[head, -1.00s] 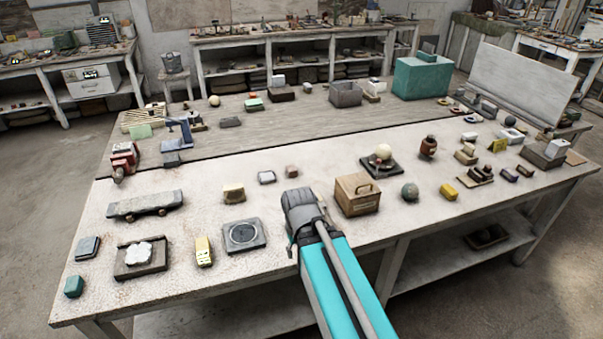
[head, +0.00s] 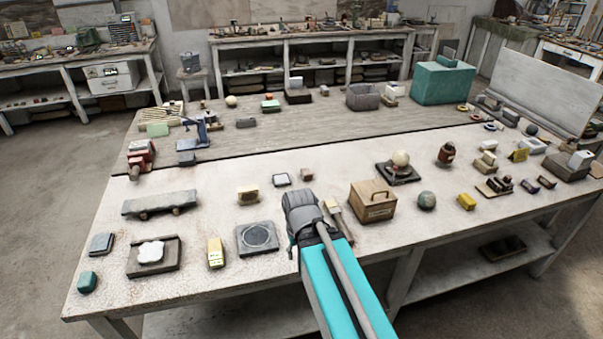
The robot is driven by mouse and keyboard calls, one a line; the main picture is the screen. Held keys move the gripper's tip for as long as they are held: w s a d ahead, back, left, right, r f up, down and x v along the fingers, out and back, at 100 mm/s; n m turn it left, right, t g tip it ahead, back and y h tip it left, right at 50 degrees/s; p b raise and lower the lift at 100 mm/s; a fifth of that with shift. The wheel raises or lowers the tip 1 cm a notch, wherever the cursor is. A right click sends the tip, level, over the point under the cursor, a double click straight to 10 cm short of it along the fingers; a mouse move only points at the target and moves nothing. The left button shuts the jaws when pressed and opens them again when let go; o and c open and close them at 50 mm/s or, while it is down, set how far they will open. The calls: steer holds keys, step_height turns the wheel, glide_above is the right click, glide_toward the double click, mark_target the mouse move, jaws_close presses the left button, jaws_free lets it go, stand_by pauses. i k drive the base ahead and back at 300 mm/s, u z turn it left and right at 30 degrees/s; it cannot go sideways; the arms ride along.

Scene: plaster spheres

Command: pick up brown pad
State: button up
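A small brown block (head: 306,175) lies on the pale worktable just beyond my gripper. I cannot tell for certain which of these is the brown pad. My gripper (head: 299,199) is over the front middle of the table, seen from behind, and apart from both blocks in the picture. Its fingertips are hidden by its own body, so its opening does not show. A narrow light-brown piece (head: 335,209) shows just right of it, partly hidden.
A wooden box with a handle (head: 372,201) stands close on the right. A grey square plate with a round disc (head: 257,239) lies front left, beside a yellow block (head: 216,252). A white-topped small block (head: 281,179) sits beyond. Bare tabletop lies between them.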

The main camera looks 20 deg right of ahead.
mark_target(307, 175)
steer(key=i, duration=0.85)
steer(key=z, duration=0.05)
